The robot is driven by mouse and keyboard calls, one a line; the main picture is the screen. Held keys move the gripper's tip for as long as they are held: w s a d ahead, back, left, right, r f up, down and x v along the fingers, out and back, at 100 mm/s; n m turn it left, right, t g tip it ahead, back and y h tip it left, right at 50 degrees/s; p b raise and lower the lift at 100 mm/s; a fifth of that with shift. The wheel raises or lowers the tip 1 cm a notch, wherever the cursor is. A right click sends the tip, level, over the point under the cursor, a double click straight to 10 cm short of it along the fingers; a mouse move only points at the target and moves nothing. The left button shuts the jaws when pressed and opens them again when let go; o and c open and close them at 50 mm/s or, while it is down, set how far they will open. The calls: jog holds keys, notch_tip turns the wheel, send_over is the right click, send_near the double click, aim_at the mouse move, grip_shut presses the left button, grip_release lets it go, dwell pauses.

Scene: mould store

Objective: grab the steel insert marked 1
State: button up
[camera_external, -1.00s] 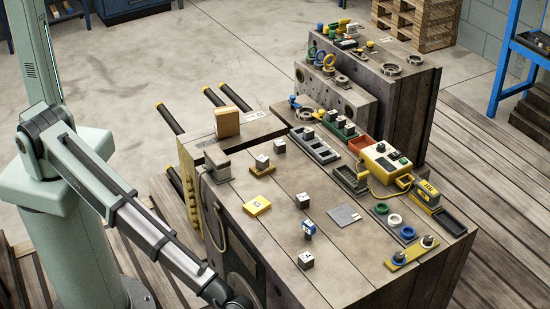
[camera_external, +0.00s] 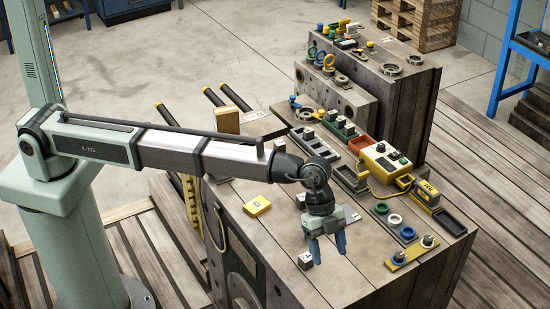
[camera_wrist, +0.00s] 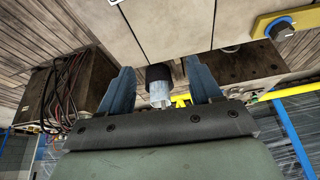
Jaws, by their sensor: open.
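My gripper (camera_external: 330,259) hangs over the front part of the mould top, its two blue fingers apart and pointing down. A small steel block with a pale top (camera_external: 304,260) is just left of the fingers. Another small block (camera_external: 300,199) shows partly behind my wrist. The marks on these blocks are too small to read, so I cannot tell which is 1. In the wrist view my gripper (camera_wrist: 158,64) is spread. A short dark and pale piece (camera_wrist: 160,93) shows between the fingers; I cannot tell what it is or whether they touch it.
A yellow plate (camera_external: 257,205) lies left of my wrist. Right of it are blue, white and green rings (camera_external: 394,219), a yellow bar with two knobs (camera_external: 411,252), and a yellow control box (camera_external: 386,163). The mould top (camera_external: 362,280) near the front is bare.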

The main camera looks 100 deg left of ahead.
jog(key=s+a+r+g+y, duration=0.15)
jog(key=s+a, duration=0.25)
jog(key=a, duration=0.8)
jog(key=g+y, duration=0.2)
send_near(304, 198)
jog(key=shift+t, duration=0.25)
jog(key=f, duration=0.5)
jog(key=shift+s+d, duration=0.2)
jog(key=shift+d, duration=0.05)
jog(key=shift+a+f, duration=0.1)
jog(key=shift+f, duration=1.2)
jog(key=shift+a+f, duration=0.15)
jog(key=shift+f, duration=1.2)
grip_shut()
